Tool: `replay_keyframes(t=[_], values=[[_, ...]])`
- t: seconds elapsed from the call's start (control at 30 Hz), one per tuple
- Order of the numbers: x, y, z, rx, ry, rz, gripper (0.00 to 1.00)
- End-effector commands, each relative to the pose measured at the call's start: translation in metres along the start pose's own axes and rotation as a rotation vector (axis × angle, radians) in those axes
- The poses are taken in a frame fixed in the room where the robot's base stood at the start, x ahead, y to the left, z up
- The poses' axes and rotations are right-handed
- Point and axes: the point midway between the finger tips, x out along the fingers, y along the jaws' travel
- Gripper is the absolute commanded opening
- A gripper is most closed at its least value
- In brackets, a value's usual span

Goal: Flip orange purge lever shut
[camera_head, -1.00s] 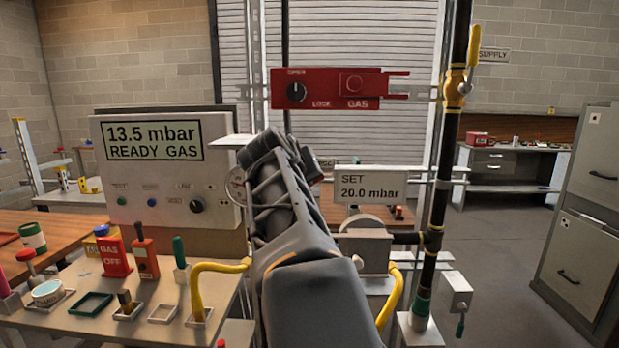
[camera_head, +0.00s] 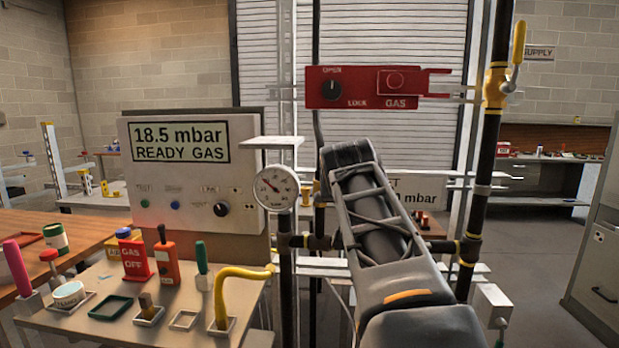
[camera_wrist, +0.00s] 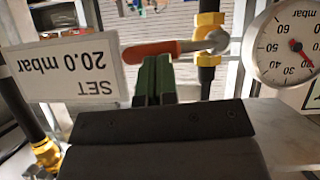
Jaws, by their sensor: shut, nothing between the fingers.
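The orange purge lever (camera_wrist: 150,51) shows in the wrist view, lying roughly level and pointing sideways from a brass valve (camera_wrist: 208,48) on a dark upright pipe. My gripper (camera_wrist: 155,66) has its green fingers together with nothing between them. The fingertips are at the lever's edge, near the middle of its length; I cannot tell whether they touch. In the head view my arm covers the lever and the gripper. A brass fitting (camera_head: 309,193) shows left of my arm there.
A pressure gauge (camera_head: 275,188) stands close by and also shows in the wrist view (camera_wrist: 287,45). The SET 20.0 mbar sign (camera_wrist: 70,66) is beside the fingers. The display panel (camera_head: 190,170) reads 18.5 mbar READY GAS. A red GAS box (camera_head: 365,88) hangs above.

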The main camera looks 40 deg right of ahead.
Motion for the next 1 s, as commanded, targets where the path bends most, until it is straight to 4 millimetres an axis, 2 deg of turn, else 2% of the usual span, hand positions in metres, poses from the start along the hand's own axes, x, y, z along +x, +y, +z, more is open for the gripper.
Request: replay_keyframes(t=[0.57, 0.8, 1.0], values=[[-0.003, 0.001, -0.004, -0.002, 0.0, 0.003, 0.0], [-0.032, -0.001, -0.036, -0.002, 0.003, -0.001, 0.0], [-0.07, -0.001, -0.03, -0.002, 0.004, -0.001, 0.0]])
